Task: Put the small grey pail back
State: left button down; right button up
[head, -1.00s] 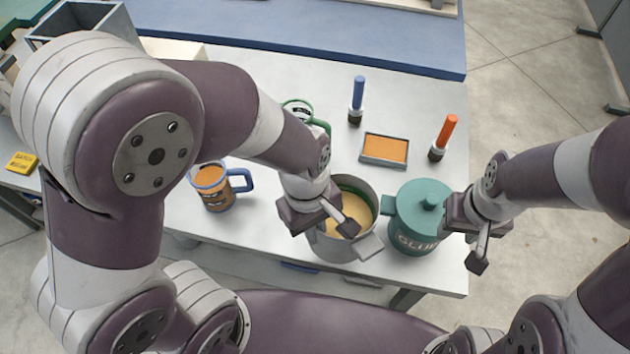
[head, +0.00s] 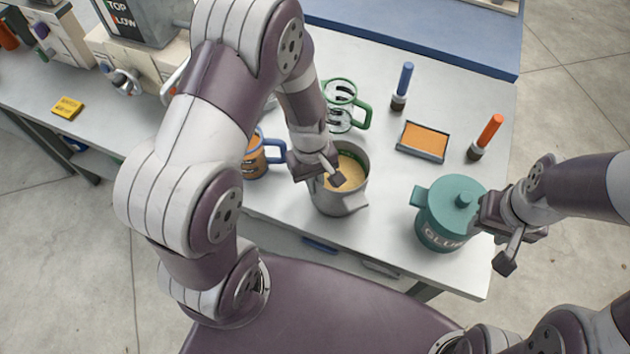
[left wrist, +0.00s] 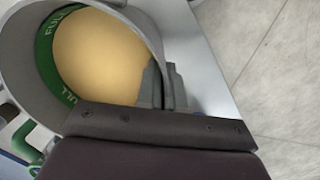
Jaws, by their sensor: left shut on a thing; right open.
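The small grey pail (head: 342,200) has a spout and holds a tan-yellow content, and its inside wall bears a green band. In the left wrist view the pail's rim (left wrist: 150,38) curves around the tan surface, with the word FULL on the band. My left gripper (head: 326,178) is shut on the pail's rim at its near left side. Whether the pail touches the table cannot be told. My right gripper (head: 508,236) is open, beside the right side of the teal lidded glue pot (head: 452,225). Whether it touches the pot is unclear.
A blue-handled mug (head: 258,160) stands left of the pail, partly behind my left arm. A green-handled mug (head: 342,100) stands behind. The white table (head: 385,195) is clear between pail and pot.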

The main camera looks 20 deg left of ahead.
pick_arm(q)
jog(key=shift+w+f, duration=0.2)
jog(key=shift+f, duration=0.1)
jog(key=shift+s+f, duration=0.1)
jog(key=shift+s, duration=0.05)
jog(key=c, duration=1.3)
grip_release()
jog(key=shift+o, duration=0.2)
jog(key=r, duration=0.7)
jog(key=a+r, duration=0.1)
jog(key=r, duration=0.3)
jog(key=shift+w+r, duration=0.35)
jog(key=shift+w, duration=0.05)
jog(key=s+m, duration=0.1)
jog(key=m, duration=0.2)
jog(key=s+a+r+m+t, duration=0.1)
jog(key=s+m, duration=0.1)
jog(key=m, duration=0.1)
jog(key=s+a+m+t+y, duration=0.1)
jog(key=s+m, duration=0.1)
jog(key=shift+s+r+m, duration=0.1)
jog(key=shift+r+m, duration=0.2)
jog(key=shift+m, duration=0.1)
